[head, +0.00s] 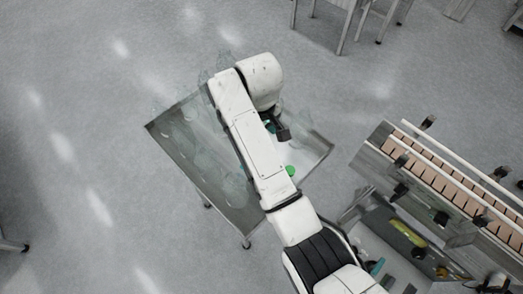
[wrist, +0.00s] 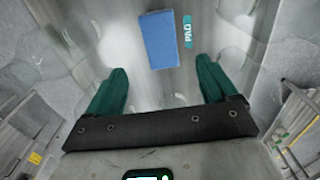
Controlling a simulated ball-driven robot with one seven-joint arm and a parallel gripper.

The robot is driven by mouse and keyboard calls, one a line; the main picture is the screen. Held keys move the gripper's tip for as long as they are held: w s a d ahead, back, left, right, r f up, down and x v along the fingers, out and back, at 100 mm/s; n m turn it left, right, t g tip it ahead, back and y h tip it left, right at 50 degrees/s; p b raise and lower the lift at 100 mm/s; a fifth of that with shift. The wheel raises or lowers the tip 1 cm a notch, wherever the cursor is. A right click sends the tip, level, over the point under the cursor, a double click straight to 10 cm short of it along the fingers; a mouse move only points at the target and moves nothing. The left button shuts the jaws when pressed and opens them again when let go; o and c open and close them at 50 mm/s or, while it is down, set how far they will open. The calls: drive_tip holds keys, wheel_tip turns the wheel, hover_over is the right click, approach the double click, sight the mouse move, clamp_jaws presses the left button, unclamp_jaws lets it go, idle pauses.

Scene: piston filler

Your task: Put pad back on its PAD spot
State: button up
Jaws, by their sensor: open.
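The pad is a blue rectangular block (wrist: 159,40), seen in the wrist view at the upper middle. It lies on a grey metal surface, just left of a teal label reading PAD (wrist: 187,32). My gripper (wrist: 161,66) has its two green fingers spread wide, with nothing between them. The pad shows beyond the fingertips, roughly centred between them, and the gap to it is hard to judge. In the head view my gripper (head: 271,127) is over the metal table, mostly covered by my arm. The pad cannot be made out there.
The metal table (head: 180,150) carries several clear, bottle-like shapes, mostly along its left and back. A small green round thing (head: 290,170) is beside my arm. A conveyor-like machine (head: 450,185) stands at the right. Open floor lies left of the table.

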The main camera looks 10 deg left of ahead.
drive_tip(key=shift+r, duration=0.75)
drive_tip(key=s+d+f, duration=0.1)
drive_tip(key=d+f, duration=0.1)
drive_tip(key=d, duration=0.1)
drive_tip(key=s+d+f+m, duration=0.1)
drive_tip(key=d+f, duration=0.1)
drive_tip(key=d, duration=0.1)
drive_tip(key=s+d+f+m, duration=0.1)
drive_tip(key=s+d+f, duration=0.1)
drive_tip(key=d, duration=0.1)
drive_tip(key=shift+s+d, duration=0.1)
drive_tip(key=shift+d, duration=0.15)
drive_tip(key=s+d+f+m, duration=0.4)
drive_tip(key=s+d, duration=0.5)
drive_tip(key=d, duration=0.2)
drive_tip(key=s+d+r+m, duration=0.1)
drive_tip(key=s+d+m, duration=0.1)
drive_tip(key=s+d, duration=0.4)
drive_tip(key=s+d+m+t, duration=0.1)
drive_tip(key=s+d+m, duration=0.2)
drive_tip(key=s, duration=0.9)
drive_tip(key=d, duration=0.3)
drive_tip(key=shift+s+r+h, duration=0.3)
drive_tip(key=shift+r, duration=0.1)
drive_tip(key=shift+f, duration=0.1)
